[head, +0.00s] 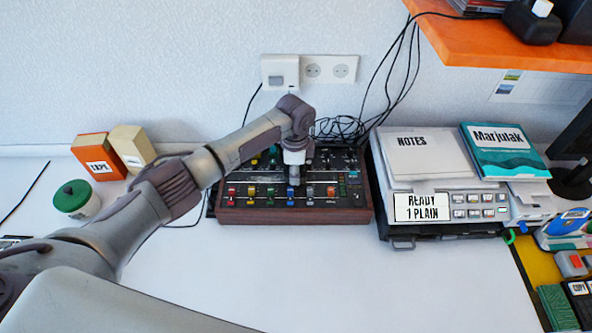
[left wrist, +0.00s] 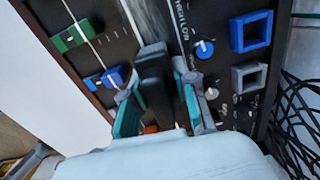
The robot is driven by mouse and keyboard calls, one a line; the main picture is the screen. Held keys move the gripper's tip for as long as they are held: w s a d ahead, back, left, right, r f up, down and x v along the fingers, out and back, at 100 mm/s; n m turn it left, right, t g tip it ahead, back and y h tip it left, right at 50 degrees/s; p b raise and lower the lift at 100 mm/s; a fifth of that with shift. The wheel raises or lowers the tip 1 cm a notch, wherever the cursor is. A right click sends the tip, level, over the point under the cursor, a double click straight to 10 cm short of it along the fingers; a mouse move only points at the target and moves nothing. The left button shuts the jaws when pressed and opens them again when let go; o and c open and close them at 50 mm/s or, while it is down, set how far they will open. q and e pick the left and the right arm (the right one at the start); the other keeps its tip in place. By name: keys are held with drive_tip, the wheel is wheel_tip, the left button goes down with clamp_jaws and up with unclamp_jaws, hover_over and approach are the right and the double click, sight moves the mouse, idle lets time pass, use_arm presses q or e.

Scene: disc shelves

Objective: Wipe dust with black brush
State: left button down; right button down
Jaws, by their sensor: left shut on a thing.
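My left gripper (head: 294,172) is over the middle of the mixer (head: 240,214), a dark panel with a brown front and colored sliders. In the left wrist view its teal-lined fingers (left wrist: 158,98) are shut on a black block-like thing, which looks like the black brush (left wrist: 155,75). It points down at the panel; whether it touches the surface I cannot tell. A greyish patch that may be dust (left wrist: 150,22) shows on the panel just beyond the brush. In the head view my gripper hides the brush and part of the panel. My right gripper is not in view.
A printer-like device (head: 480,208) with papers and a teal book (head: 502,150) stands right of the mixer. Black cables (head: 345,128) lie behind it. Boxes (head: 98,155) and a green-lidded jar (head: 74,197) stand left. An orange shelf (head: 500,40) overhangs at upper right. The front table is clear.

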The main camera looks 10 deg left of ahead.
sight(247, 180)
use_arm(q)
drive_tip(key=shift+s+a+r+p, duration=0.1)
drive_tip(key=shift+s+a+p, duration=0.1)
drive_tip(key=shift+a+p, duration=0.5)
drive_tip(key=shift+s+a, duration=0.2)
drive_tip(key=shift+a, duration=0.65)
drive_tip(key=shift+s+a+p, duration=0.2)
drive_tip(key=shift+a+p, duration=0.35)
drive_tip(key=shift+s+a+p, duration=0.15)
drive_tip(key=shift+a+p, duration=0.35)
drive_tip(key=shift+s+a+f, duration=0.15)
drive_tip(key=shift+a+f, duration=0.05)
drive_tip(key=shift+a, duration=0.5)
drive_tip(key=shift+s+a+r+p, duration=0.1)
drive_tip(key=shift+s+a+p, duration=0.1)
drive_tip(key=shift+a+p, duration=0.55)
drive_tip(key=shift+s+a+p, duration=0.2)
drive_tip(key=shift+a+p, duration=0.2)
drive_tip(key=shift+a, duration=0.45)
drive_tip(key=shift+s+a+p, duration=0.2)
drive_tip(key=shift+a+p, duration=0.2)
drive_tip(key=shift+a, duration=0.45)
drive_tip(key=shift+s+a, duration=0.25)
drive_tip(key=shift+a, duration=0.6)
